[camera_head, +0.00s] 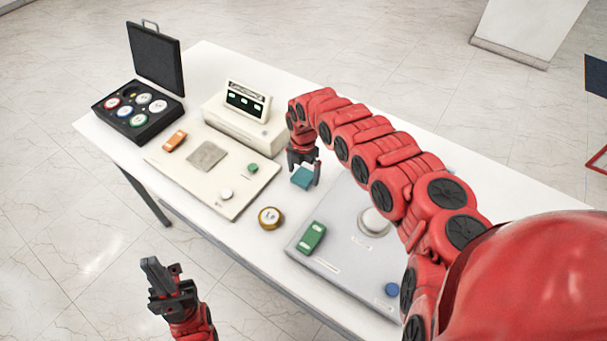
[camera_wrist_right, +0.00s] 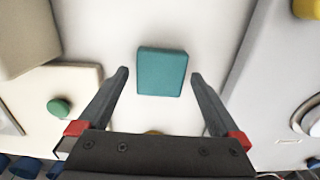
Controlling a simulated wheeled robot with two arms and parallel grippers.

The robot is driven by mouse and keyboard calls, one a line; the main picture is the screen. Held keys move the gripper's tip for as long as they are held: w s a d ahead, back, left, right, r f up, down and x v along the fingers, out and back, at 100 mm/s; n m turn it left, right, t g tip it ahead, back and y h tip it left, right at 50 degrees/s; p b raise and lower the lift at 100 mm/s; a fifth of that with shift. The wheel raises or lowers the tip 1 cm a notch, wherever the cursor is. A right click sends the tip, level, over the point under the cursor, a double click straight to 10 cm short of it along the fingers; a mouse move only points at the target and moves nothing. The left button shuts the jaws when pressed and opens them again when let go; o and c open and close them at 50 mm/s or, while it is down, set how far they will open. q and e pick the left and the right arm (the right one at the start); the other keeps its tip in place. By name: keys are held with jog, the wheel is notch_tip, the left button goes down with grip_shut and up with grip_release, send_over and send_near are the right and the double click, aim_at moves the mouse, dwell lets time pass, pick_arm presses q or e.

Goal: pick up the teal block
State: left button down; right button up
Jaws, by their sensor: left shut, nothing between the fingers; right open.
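The teal block (camera_head: 303,177) lies on the white table between the two boards. In the right wrist view the teal block (camera_wrist_right: 162,72) sits just beyond the fingertips, roughly centred between them. My right gripper (camera_head: 304,172) is open over the block, its fingers (camera_wrist_right: 160,75) apart on either side with nothing held. I cannot tell the exact height of the fingers above the table. My left gripper (camera_head: 152,268) is shut and empty, in front of the table at the lower left.
A cream board (camera_head: 228,207) with an orange block (camera_head: 174,141) lies left of the teal block. A grey board (camera_head: 335,267) with a green block (camera_head: 312,237) lies right. A brass weight (camera_head: 269,217), a display unit (camera_head: 245,103) and an open black case (camera_head: 134,131) stand nearby.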

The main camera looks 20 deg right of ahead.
aim_at(304, 176)
jog(key=shift+f, duration=0.8)
jog(key=c, duration=1.3)
jog(key=shift+r, duration=0.1)
notch_tip(304, 176, up, 9)
jog(key=b, duration=0.3)
jog(key=shift+d, duration=0.1)
jog(key=shift+r, duration=0.45)
